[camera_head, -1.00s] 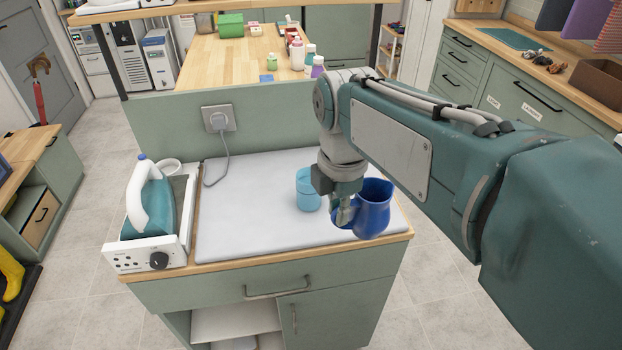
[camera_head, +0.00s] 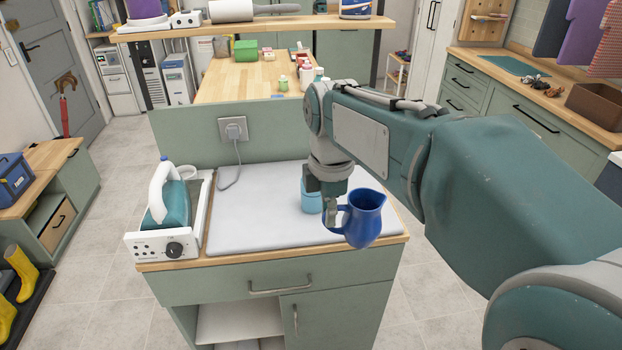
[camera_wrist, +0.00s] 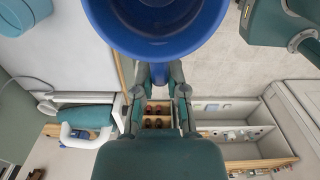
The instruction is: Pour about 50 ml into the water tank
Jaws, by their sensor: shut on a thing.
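A blue pitcher (camera_head: 365,220) hangs upright in my gripper (camera_head: 332,205), over the front right edge of the padded counter. My gripper is shut on its handle; the pitcher also fills the top of the wrist view (camera_wrist: 155,35), where its water level cannot be told. A light-blue cup (camera_head: 311,196) stands on the pad behind my gripper, partly hidden by it. At the left end of the counter is a white steam station (camera_head: 150,245) with a teal and white iron (camera_head: 168,203) on it. A white round rim (camera_head: 180,170) shows behind the iron; I cannot tell whether it is the water tank's opening.
The grey-white pad (camera_head: 255,215) is clear between the steam station and the cup. A wall plug (camera_head: 233,129) has a cable hanging onto the pad. A raised wooden shelf (camera_head: 260,25) crosses behind the counter. Open floor lies to both sides.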

